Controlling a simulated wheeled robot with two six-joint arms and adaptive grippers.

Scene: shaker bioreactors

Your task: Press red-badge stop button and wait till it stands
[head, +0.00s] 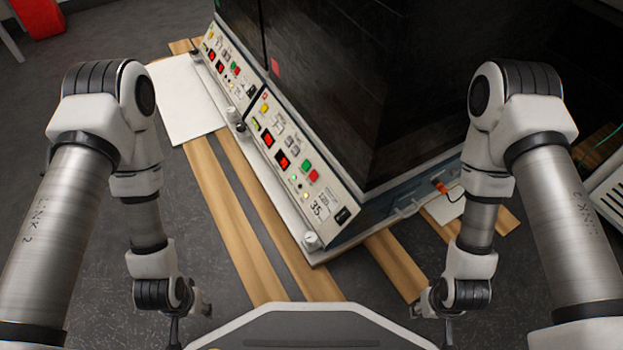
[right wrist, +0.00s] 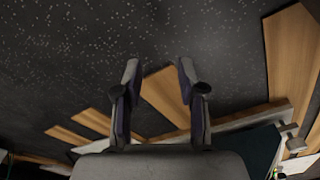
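Two dark shaker cabinets stand side by side, each with a slanted white control panel. My left gripper (head: 174,332) hangs low at left, mostly cut off by the frame edge. My right gripper (head: 447,330) hangs low at right, apart from the panel; the right wrist view shows its fingers (right wrist: 158,70) spread and empty.
The farther panel (head: 225,70) also has red displays and small buttons. Wooden slats (head: 240,225) lie under the cabinets on dark floor (head: 60,90). A white plate (head: 185,100) lies at left. An orange-plugged cable (head: 440,186) sits at the nearer cabinet's right side.

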